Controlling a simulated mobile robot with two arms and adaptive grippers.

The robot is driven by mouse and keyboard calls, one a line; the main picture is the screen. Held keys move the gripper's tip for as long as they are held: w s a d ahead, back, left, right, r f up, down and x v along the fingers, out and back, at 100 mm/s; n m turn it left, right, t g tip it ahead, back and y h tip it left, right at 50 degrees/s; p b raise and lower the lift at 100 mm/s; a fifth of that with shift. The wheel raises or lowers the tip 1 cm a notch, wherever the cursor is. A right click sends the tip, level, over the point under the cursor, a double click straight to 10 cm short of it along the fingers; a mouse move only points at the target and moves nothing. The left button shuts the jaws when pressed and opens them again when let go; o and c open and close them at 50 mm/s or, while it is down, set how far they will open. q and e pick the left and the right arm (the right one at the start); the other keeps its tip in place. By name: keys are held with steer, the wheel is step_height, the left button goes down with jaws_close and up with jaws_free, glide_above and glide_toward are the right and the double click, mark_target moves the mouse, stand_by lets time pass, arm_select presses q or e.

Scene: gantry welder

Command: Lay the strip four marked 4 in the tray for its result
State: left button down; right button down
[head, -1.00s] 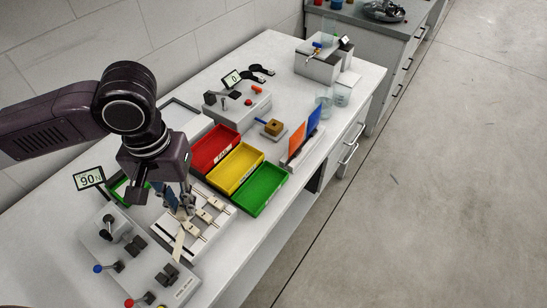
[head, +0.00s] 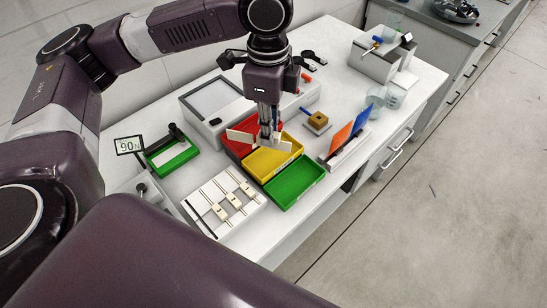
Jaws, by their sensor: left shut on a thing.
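My left gripper (head: 268,137) points down, shut on a pale flat strip (head: 241,137). The strip sticks out on both sides of the fingers; a "4" on it cannot be read. It is over the red tray (head: 233,149) and the yellow tray (head: 262,171), seemingly above their shared edge; its exact height is unclear. The green tray (head: 298,184) is in front of the yellow one and looks empty. Writing on the tray fronts is too small to read. My right gripper is not in view.
A white rack (head: 222,226) with several small tagged pieces stands at front left. A display (head: 129,145) reads 90 N. Orange and blue plates (head: 341,140) stand in a holder right of the trays. A grey-screened device (head: 214,97) stands behind. My own arm covers the lower left.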

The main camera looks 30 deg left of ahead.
arm_select(q)
steer(key=w+a+r+m, duration=0.2)
steer(key=w+r+m, duration=0.1)
steer(key=m, duration=0.9)
steer(key=w+a+r+m, duration=0.2)
steer(key=m, duration=1)
steer(key=p, duration=0.2)
glide_above(268, 163)
step_height(268, 163, down, 19)
steer(key=shift+f, duration=0.1)
steer(key=shift+f, duration=0.25)
steer(key=shift+f, duration=0.3)
steer(key=c, duration=1.9)
jaws_free()
steer(key=shift+r, duration=0.1)
